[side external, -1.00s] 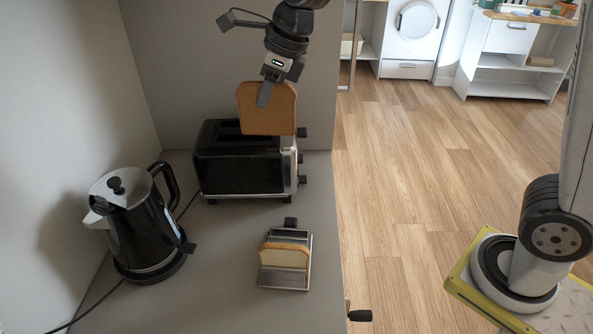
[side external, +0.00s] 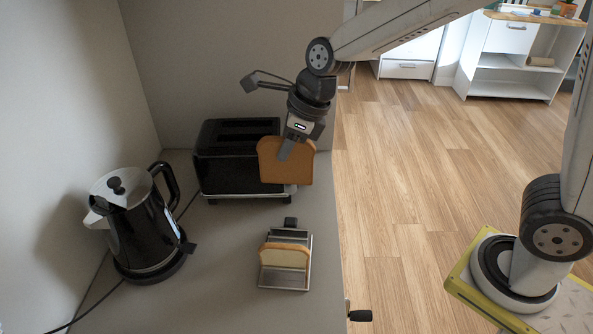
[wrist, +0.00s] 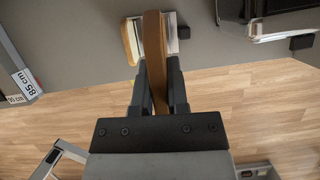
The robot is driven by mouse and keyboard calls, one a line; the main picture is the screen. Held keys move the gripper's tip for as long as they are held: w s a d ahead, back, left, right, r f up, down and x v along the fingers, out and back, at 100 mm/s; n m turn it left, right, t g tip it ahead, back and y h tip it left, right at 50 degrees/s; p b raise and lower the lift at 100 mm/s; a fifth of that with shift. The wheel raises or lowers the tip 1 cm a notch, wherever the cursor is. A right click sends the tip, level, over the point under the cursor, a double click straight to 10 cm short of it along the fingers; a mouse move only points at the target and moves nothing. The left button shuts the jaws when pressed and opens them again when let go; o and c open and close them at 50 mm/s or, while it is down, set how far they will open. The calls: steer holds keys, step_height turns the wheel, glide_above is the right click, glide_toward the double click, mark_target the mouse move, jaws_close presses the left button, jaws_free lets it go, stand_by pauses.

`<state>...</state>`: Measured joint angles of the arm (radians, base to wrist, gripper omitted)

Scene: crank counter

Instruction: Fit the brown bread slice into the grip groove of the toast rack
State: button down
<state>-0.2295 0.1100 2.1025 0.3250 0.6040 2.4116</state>
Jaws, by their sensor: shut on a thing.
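The brown bread slice (side external: 282,165) is held upright in my gripper (side external: 285,150), in front of the toaster's right end and above the counter. In the wrist view the slice (wrist: 154,60) shows edge-on between the two fingers of my gripper (wrist: 158,88). The toast rack (side external: 300,283) stands on the counter below, nearer the camera, with a pale, brown-crusted slice (side external: 284,256) upright in it. In the wrist view the rack (wrist: 171,40) is partly hidden behind the held slice. I cannot make out the grip groove clearly.
A black toaster (side external: 235,170) stands behind the rack. A black and steel kettle (side external: 142,230) is at the left, its cord along the counter. A wall closes the counter's back and left. A crank handle (side external: 360,315) sticks out at the right edge. Counter between kettle and rack is clear.

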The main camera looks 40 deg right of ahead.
mark_target(291, 182)
step_height(291, 182, down, 11)
steer(key=shift+r, duration=0.15)
stand_by(0.5)
steer(key=shift+f, duration=2.1)
steer(key=shift+f, duration=2.55)
stand_by(0.4)
steer(key=c, duration=0.5)
jaws_free()
steer(key=shift+c, duration=0.2)
steer(key=shift+r, duration=0.25)
steer(key=v, duration=0.7)
